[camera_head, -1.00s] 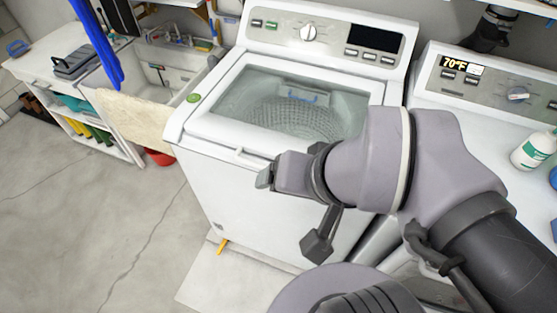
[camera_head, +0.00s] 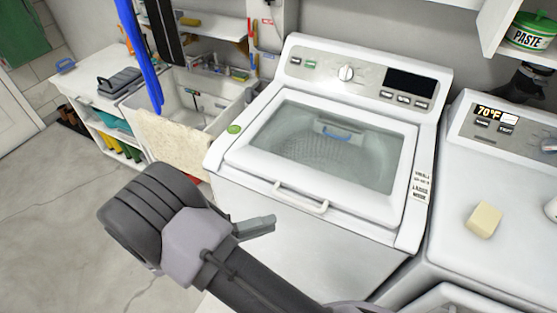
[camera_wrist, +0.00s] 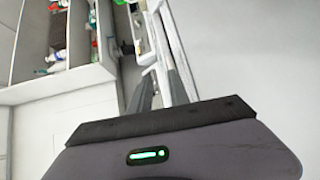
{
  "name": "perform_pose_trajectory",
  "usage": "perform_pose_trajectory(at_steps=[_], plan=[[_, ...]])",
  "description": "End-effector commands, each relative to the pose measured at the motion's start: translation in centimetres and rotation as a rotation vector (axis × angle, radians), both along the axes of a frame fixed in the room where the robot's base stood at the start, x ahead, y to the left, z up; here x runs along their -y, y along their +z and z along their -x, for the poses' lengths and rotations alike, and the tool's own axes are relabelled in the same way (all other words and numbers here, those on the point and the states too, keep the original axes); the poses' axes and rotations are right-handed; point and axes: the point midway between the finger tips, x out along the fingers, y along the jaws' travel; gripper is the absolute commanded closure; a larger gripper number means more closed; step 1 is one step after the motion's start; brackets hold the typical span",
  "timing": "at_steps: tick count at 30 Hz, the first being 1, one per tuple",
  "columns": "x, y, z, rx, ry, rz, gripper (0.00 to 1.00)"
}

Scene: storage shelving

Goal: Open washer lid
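The white top-load washer (camera_head: 310,235) stands in the middle of the head view. Its glass lid (camera_head: 335,150) lies flat and closed, with the drum visible through it. A white bar handle (camera_head: 301,198) sits at the lid's front edge. My gripper (camera_head: 262,226) is in front of the washer, just below and left of the handle in the picture; only one finger shows clearly there. In the wrist view my gripper (camera_wrist: 160,88) shows two dark fingers spread apart with nothing seen between them. A white bracket-like piece, perhaps the handle, shows just beyond the fingertips; contact cannot be told.
A second white machine (camera_head: 455,235) with a yellowish block (camera_head: 484,220) on top stands at the right. A sink (camera_head: 190,105) with a draped cloth (camera_head: 172,140) is at the left. A shelf with a green paste can (camera_head: 533,30) hangs at upper right. The floor at left is clear.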

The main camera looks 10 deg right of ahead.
Motion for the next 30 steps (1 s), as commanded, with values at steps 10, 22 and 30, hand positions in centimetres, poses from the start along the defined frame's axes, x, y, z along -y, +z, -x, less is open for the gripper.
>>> perform_pose_trajectory(at_steps=[10,22,30], plan=[[-3.7,-6.9,0.3,0.197,0.344,0.230,0.78],[5.8,-5.0,-5.3,0.191,0.337,0.228,0.78],[9.5,-4.2,-7.6,0.191,0.339,0.228,0.78]])
